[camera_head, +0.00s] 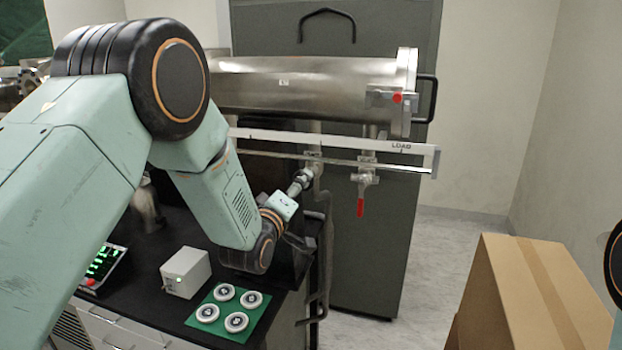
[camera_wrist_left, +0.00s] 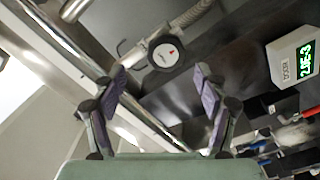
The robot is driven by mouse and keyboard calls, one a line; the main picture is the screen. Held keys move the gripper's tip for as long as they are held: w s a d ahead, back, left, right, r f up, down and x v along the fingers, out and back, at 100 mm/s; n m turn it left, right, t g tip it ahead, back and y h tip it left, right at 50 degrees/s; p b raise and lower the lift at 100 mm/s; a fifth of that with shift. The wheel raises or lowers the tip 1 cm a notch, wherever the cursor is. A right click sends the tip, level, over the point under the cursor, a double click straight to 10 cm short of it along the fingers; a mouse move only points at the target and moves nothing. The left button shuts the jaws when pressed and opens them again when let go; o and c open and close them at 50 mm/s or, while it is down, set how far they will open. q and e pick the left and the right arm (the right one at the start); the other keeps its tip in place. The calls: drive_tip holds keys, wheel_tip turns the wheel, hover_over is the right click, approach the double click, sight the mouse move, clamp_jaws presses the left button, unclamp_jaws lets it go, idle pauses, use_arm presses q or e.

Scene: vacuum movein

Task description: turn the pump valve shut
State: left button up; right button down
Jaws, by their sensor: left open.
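My left gripper (camera_wrist_left: 160,75) is open and empty in the left wrist view, its two purple-padded fingers spread apart. In the head view my left wrist reaches up beside a metal pipe fitting (camera_head: 314,163) under the chamber; the fingers are small and hard to make out there. A valve with a red handle (camera_head: 361,206) hangs under the rail's LOAD label, its handle pointing down. I cannot make out a pump label; my arm hides the rail's left part.
A steel chamber (camera_head: 300,84) lies above the white rail (camera_head: 335,144). A grey box (camera_head: 186,272), a green mat (camera_head: 228,333) with several round flanges and a green-lit controller (camera_head: 102,264) are on the black bench. A cardboard box (camera_head: 530,295) stands at right.

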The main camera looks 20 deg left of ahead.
sight(305, 190)
use_arm(q)
drive_tip(key=w+p, duration=0.1)
drive_tip(key=w, duration=0.6)
drive_tip(key=shift+f, duration=0.15)
drive_tip(key=shift+w+p, duration=0.3)
drive_tip(key=shift+w, duration=0.05)
drive_tip(key=shift+w+a+f, duration=0.3)
drive_tip(key=shift+w+a, duration=0.05)
drive_tip(key=shift+w, duration=0.15)
drive_tip(key=shift+s+d+r, duration=0.1)
drive_tip(key=shift+s+r, duration=0.05)
drive_tip(key=shift+s, duration=0.05)
drive_tip(key=shift+c, duration=0.2)
drive_tip(key=shift+s+d+r, duration=0.15)
drive_tip(key=c, duration=1.1)
drive_tip(key=shift+c, duration=0.2)
use_arm(e)
drive_tip(key=shift+w+a+r, duration=0.2)
drive_tip(key=shift+w+r, duration=0.2)
drive_tip(key=shift+r, duration=0.35)
drive_tip(key=shift+f, duration=0.15)
